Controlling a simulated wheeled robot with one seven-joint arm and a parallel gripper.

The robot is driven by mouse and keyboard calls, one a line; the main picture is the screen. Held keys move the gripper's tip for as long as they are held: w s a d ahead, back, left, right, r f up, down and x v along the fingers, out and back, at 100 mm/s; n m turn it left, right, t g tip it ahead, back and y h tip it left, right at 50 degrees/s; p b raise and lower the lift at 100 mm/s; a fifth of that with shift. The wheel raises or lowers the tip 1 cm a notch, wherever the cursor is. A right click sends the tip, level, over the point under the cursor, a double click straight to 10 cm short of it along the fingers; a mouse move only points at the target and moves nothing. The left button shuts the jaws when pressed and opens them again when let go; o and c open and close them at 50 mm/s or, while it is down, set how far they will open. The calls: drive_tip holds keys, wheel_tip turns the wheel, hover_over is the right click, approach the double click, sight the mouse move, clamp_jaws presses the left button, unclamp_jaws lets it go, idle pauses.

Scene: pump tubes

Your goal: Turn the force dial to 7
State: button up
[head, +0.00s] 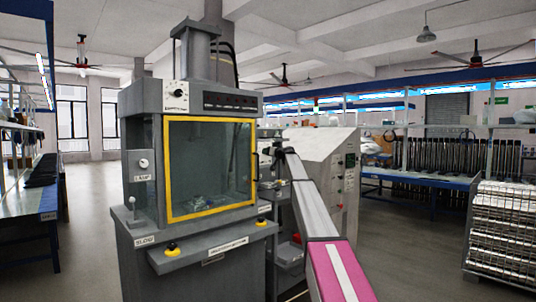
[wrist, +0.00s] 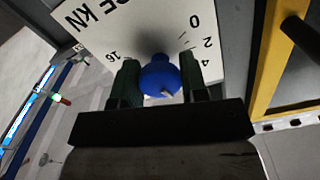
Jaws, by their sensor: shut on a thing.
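The force dial is a round blue knob (wrist: 160,78) on a white plate (wrist: 95,22) lettered "CE KN", upside down in the wrist view. The numbers 0, 2 and 4 show to its right and 16 to its left. My gripper (wrist: 158,70) has one dark green finger on each side of the knob and is shut on it. A small pale mark shows on the knob's near face; which number the knob points to cannot be told. In the head view, my gripper (head: 279,150) is right of the press window, and the blue knob cannot be made out.
The grey press (head: 215,285) has a yellow-framed window (head: 210,165); the yellow frame (wrist: 275,65) and a dark bar handle (wrist: 300,35) stand close right in the wrist view. Another white-plated dial (head: 177,95) is upper left. A grey cabinet (head: 335,160) stands behind my arm.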

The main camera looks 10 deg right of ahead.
drive_tip(key=o, duration=0.9)
drive_tip(key=v, duration=1.1)
